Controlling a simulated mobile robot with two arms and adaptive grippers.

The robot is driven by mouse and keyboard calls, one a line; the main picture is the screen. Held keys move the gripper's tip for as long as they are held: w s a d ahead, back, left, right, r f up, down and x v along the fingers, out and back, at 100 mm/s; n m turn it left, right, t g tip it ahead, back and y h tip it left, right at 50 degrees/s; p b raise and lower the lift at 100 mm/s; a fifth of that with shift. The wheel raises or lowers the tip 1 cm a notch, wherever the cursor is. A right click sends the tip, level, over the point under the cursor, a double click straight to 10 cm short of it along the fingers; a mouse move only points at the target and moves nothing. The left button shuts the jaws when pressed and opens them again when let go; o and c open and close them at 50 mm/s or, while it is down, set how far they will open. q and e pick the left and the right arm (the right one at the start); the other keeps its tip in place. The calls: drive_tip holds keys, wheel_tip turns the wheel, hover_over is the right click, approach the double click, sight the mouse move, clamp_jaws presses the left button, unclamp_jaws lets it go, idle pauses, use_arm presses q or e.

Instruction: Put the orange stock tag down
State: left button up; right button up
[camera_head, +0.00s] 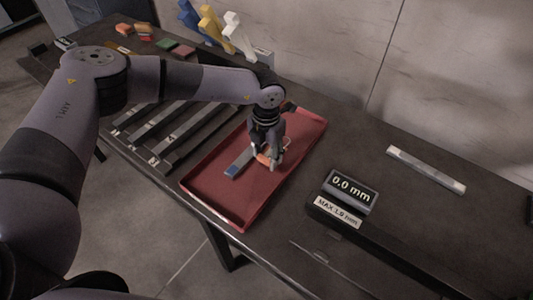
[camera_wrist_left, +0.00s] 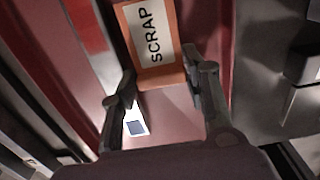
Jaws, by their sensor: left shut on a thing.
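The orange stock tag (camera_wrist_left: 152,72) has a white label reading "SCRAP" and sits between the two fingers of my left gripper (camera_wrist_left: 160,78) in the left wrist view. In the head view my left gripper (camera_head: 268,155) points down over the red tray (camera_head: 215,195), shut on the tag, and a bit of the orange tag (camera_head: 263,158) shows at its fingertips. I cannot tell whether the tag touches the tray floor. My right gripper is not in view.
A grey bar with a blue end (camera_head: 240,162) lies in the tray beside the gripper. Dark rails (camera_head: 160,135) stand left of the tray. A display reading "0.0 mm" (camera_head: 350,190) stands right of it. Coloured pieces (camera_head: 140,32) lie at the far left.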

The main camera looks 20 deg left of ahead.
use_arm(q)
drive_tip(key=shift+f, duration=0.4)
drive_tip(key=shift+f, duration=0.1)
drive_tip(key=shift+f, duration=0.15)
drive_tip(key=o, duration=0.7)
drive_tip(key=shift+c, duration=0.2)
